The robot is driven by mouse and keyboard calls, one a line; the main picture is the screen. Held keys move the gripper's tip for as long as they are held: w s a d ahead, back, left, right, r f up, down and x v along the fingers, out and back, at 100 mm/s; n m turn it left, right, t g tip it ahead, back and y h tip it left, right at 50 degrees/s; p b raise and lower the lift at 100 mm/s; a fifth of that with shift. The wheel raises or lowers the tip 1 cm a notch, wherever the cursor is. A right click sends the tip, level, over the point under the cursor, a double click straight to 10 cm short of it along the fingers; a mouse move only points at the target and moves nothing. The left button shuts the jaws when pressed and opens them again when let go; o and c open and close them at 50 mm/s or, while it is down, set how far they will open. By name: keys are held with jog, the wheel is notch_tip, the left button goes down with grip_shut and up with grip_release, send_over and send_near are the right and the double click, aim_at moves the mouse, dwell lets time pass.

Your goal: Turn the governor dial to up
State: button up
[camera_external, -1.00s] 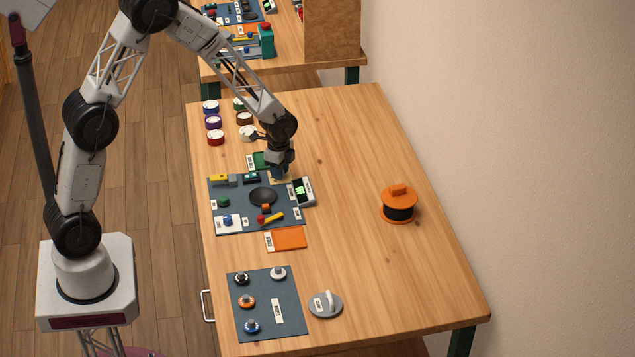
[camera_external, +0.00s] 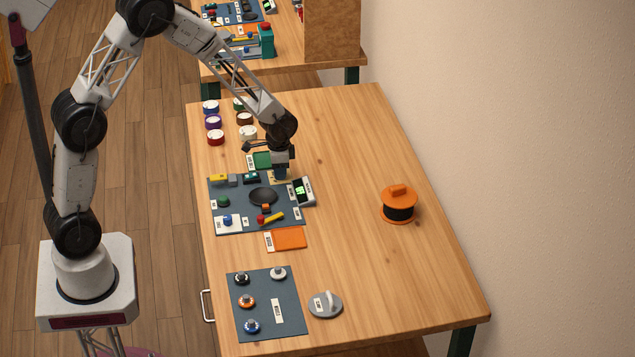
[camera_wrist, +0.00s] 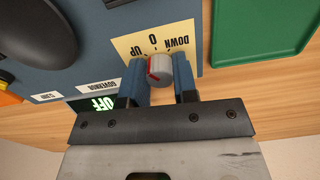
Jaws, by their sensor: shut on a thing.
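The grey dial (camera_wrist: 162,69) with a red mark sits on a yellow plate labelled DOWN, 0 and UP (camera_wrist: 127,45) in the wrist view. Its red mark is on the knob's left side, towards the UP side; its exact setting is hard to tell. A GOVERNOR label (camera_wrist: 98,87) is left of the plate, beside a display reading OFF (camera_wrist: 96,104). My gripper (camera_wrist: 160,78) has a blue finger on each side of the dial and is shut on it. In the external view my gripper (camera_external: 281,173) is at the board's far right corner, hiding the dial.
The blue-grey board (camera_external: 232,208) carries a black round part (camera_external: 263,196) and several small controls. A green tray (camera_wrist: 258,35) lies close beside the plate. An orange spool (camera_external: 398,205) stands to the right. The table between is clear.

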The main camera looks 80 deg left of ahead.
jog(key=shift+n, duration=1)
jog(key=o, duration=0.9)
jog(key=shift+o, duration=0.2)
jog(key=shift+r, duration=0.1)
jog(key=shift+r, duration=3.8)
